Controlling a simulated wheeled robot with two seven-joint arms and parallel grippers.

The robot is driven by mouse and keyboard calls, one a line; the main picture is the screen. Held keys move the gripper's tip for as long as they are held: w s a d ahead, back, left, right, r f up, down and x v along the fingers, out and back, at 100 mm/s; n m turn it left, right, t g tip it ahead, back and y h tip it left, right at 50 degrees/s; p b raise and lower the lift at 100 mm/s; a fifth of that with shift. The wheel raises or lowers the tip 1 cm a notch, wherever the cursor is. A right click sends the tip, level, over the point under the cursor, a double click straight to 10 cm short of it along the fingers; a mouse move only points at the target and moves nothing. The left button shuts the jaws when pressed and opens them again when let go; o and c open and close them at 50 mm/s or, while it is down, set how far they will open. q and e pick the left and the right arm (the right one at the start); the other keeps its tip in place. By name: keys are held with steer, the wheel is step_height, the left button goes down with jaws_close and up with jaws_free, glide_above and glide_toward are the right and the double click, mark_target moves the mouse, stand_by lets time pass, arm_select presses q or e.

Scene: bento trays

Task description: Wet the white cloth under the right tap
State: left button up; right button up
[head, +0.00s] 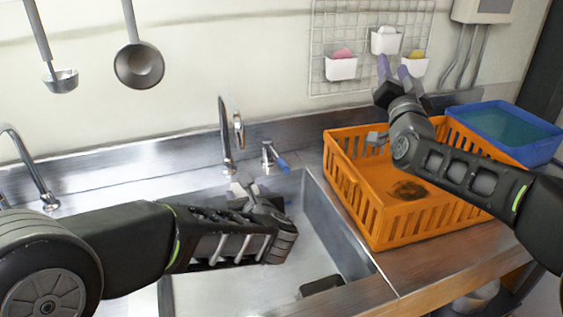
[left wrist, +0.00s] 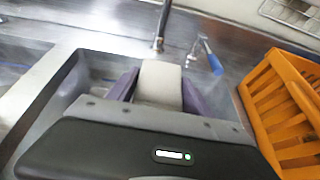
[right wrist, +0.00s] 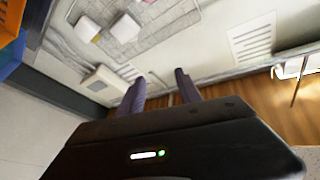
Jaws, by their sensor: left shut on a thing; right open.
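The right tap (head: 230,130) rises from the back edge of the right sink basin (head: 345,240); its spout also shows in the left wrist view (left wrist: 161,28). A lever with a blue handle (head: 274,158) stands just right of it. My left gripper (head: 250,193) is over the basin, below the spout. In the left wrist view it is shut (left wrist: 158,90) on the white cloth (left wrist: 158,80), which sits between its purple fingers. In the head view the cloth is hard to make out. No water stream is visible. My right gripper (head: 394,67) is open and empty, raised above the orange basket.
The orange basket (head: 375,235) stands right of the basin, with a dark round thing (head: 408,190) in it. A blue tub (head: 540,146) is behind it. A wire rack (head: 350,20) with white cups and two ladles (head: 138,65) hang on the wall.

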steer(key=a+f+n+g+y, duration=0.3)
steer(key=a+f+y, duration=0.1)
steer(key=a+f, duration=1.1)
steer(key=n+g+y, duration=0.2)
steer(key=n+y, duration=0.1)
steer(key=n, duration=0.1)
glide_toward(282, 159)
steer(key=s, duration=0.2)
steer(key=shift+d+f, duration=0.3)
steer(key=shift+f, duration=0.2)
steer(key=x, duration=1.2)
steer(key=shift+r, duration=0.2)
jaws_close()
